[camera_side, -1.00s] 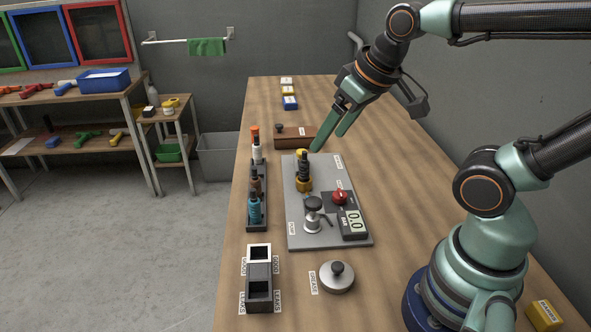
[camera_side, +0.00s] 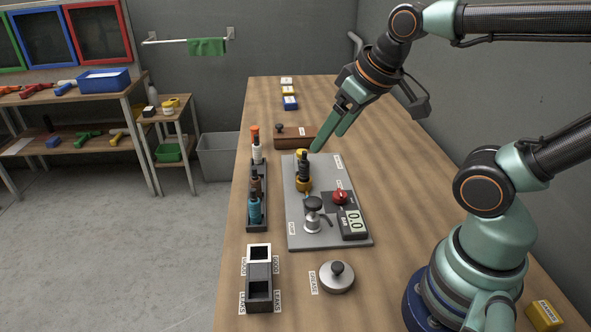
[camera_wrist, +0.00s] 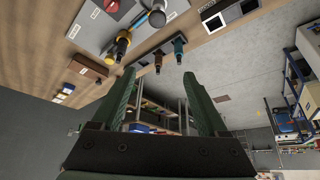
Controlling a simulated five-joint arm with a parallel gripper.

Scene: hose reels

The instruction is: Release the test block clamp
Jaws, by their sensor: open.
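The test block (camera_side: 304,185) is a brass-yellow piece on the grey plate (camera_side: 330,239). A dark hose nozzle (camera_side: 303,165) with a yellow end stands upright in it. Block and nozzle also show at the top of the wrist view (camera_wrist: 122,45). I cannot make out the clamp separately from the block. My gripper (camera_side: 328,142) is open and empty, its green fingers pointing down, above and behind the nozzle and apart from it. In the wrist view both fingers (camera_wrist: 159,73) are spread with nothing between them.
On the plate stand a red knob (camera_side: 340,196), a pump (camera_side: 314,214) and a gauge (camera_side: 353,224) reading 0.0. A rack (camera_side: 262,170) of nozzles stands to the left. A two-compartment tray (camera_side: 259,273) and a round grease tin (camera_side: 337,278) are in front; a brown box (camera_side: 295,141) is behind.

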